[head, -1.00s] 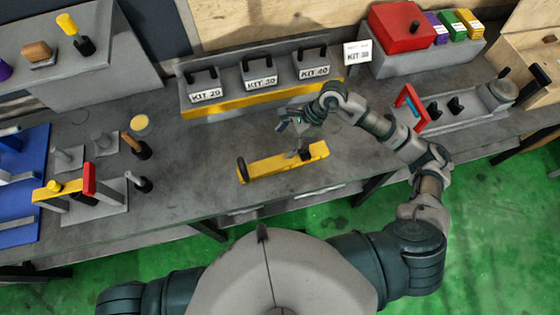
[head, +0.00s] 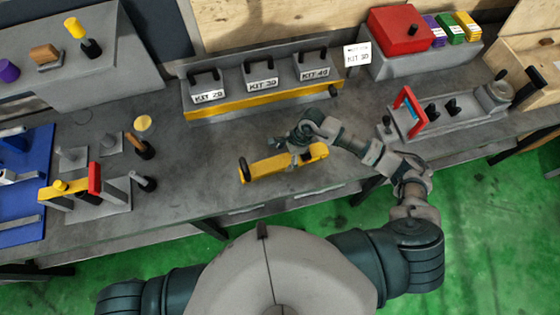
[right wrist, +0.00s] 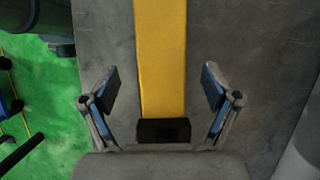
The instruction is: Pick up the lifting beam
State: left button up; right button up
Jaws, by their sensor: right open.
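The lifting beam is the long yellow bar (head: 262,171) lying on the grey bench in front of the kit rack. It has a black upright handle at its left end. My right gripper (head: 291,153) is over the beam's right half and hides part of it. In the right wrist view the yellow beam (right wrist: 161,50) runs between the two spread fingers of the right gripper (right wrist: 162,88), with a gap on each side. A black block (right wrist: 163,130) on the beam sits between the finger bases. My left gripper is not in view.
Behind the beam stands a rack (head: 262,102) with boxes marked KIT 20, KIT 30 and KIT 40. A fixture with a red frame (head: 410,106) is at the right. Tools and a hammer-like yellow and red piece (head: 68,187) are at the left.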

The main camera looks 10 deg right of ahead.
aim_at(280, 161)
jog(key=x, duration=0.4)
jog(key=shift+w+a+p, duration=0.15)
jog(key=shift+a+p, duration=0.2)
jog(key=shift+d, duration=0.15)
grip_shut()
